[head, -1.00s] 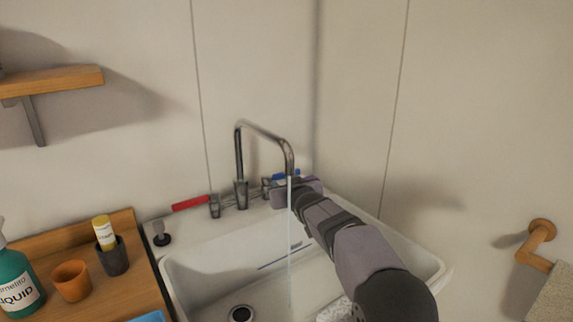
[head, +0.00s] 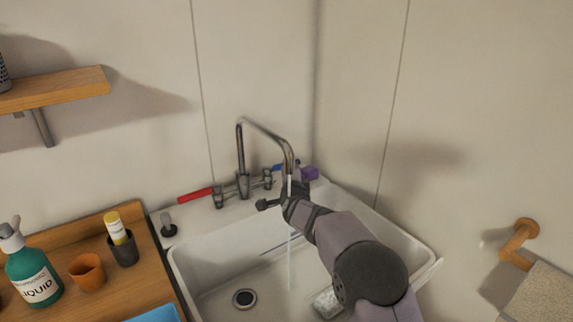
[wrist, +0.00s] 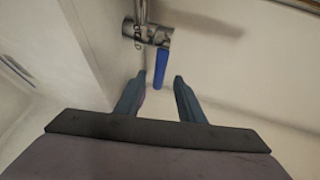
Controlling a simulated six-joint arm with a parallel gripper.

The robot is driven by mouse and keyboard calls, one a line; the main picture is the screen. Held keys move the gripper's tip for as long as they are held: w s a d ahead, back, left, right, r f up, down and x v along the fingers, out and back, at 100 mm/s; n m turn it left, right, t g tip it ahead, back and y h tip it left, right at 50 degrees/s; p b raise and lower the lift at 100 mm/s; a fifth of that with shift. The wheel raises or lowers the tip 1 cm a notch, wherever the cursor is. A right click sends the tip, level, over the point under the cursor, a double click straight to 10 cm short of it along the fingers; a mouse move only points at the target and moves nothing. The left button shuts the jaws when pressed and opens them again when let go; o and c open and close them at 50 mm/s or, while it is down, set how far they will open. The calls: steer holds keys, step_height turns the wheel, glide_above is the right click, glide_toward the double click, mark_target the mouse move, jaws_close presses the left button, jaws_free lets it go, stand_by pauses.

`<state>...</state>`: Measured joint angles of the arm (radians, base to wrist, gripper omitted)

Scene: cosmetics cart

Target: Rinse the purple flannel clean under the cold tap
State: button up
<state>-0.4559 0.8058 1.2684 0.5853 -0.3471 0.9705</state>
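The cold tap's blue lever (head: 283,166) is behind the spout. In the wrist view the blue lever (wrist: 161,68) shows beyond and between my fingertips. My gripper (wrist: 160,78) is open, with nothing between its fingers. In the head view my gripper (head: 294,187) is beside the spout (head: 289,155), and its fingers are hard to make out. No flannel is clearly visible.
The white sink (head: 215,275) has a drain (head: 244,298) and a pale speckled item (head: 326,303) partly behind my arm. A red tap lever (head: 195,195) is left of the spout. A green bottle (head: 34,272) and two cups stand on the wooden counter (head: 135,285).

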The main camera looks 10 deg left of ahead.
steer(key=shift+r+p+x, duration=0.2)
steer(key=shift+p+x, duration=2.15)
steer(key=shift+x, duration=0.5)
steer(key=shift+w+a+f+p, duration=0.1)
steer(key=shift+w+p, duration=0.25)
steer(key=shift+p, duration=0.1)
steer(key=shift+w+a+f+p, duration=0.1)
steer(key=shift+w+f+p, duration=0.05)
steer(key=shift+w+p, duration=0.2)
steer(key=shift+f, duration=0.1)
jaws_close()
